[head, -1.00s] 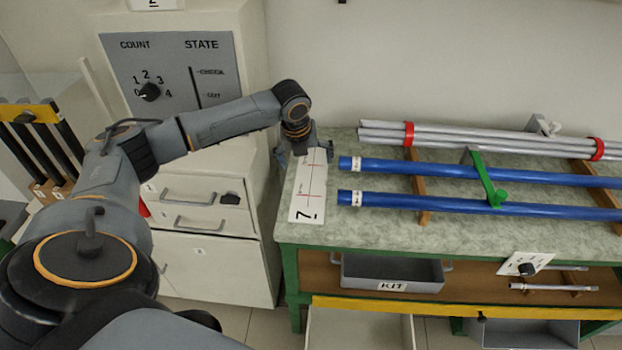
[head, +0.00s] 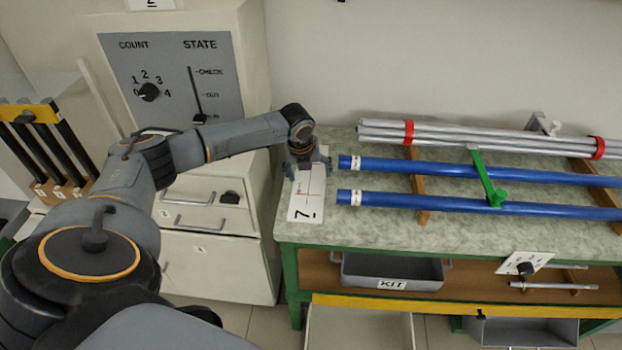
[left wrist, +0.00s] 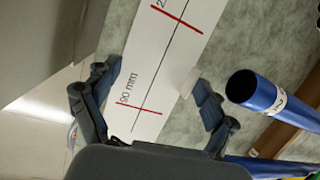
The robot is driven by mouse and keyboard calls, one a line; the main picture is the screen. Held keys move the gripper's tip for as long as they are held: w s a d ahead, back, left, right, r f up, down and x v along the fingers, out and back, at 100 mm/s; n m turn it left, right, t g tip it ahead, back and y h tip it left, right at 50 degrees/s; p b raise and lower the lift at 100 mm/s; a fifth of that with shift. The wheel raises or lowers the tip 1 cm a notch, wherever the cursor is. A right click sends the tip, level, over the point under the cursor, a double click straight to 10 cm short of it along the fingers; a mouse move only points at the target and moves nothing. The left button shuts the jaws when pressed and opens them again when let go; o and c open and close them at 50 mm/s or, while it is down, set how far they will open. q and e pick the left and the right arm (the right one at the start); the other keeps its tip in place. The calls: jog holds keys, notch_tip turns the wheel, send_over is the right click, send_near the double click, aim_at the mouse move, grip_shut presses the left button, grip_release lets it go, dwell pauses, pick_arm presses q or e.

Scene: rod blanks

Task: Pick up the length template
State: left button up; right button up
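The length template is a flat white strip (head: 304,207) with red cross marks, a long line and a "7", lying at the left end of the green-grey bench top. In the left wrist view the strip (left wrist: 172,48) shows "90 mm" beside a red mark. My left gripper (head: 306,166) is over the far part of the strip and hides some of it. In the left wrist view its fingers (left wrist: 152,88) are apart, one on each side of the strip; I cannot tell whether they touch it. My right gripper is not in view.
Two blue rods (head: 430,203) lie on wooden supports just right of the strip, with a green clip (head: 487,180) across them. Grey rods with red bands (head: 480,137) lie behind. A KIT tray (head: 392,272) sits below. A cabinet (head: 215,270) stands left of the bench.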

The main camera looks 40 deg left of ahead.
pick_arm(q)
jog(key=shift+f, duration=0.1)
grip_shut()
dwell(0.3)
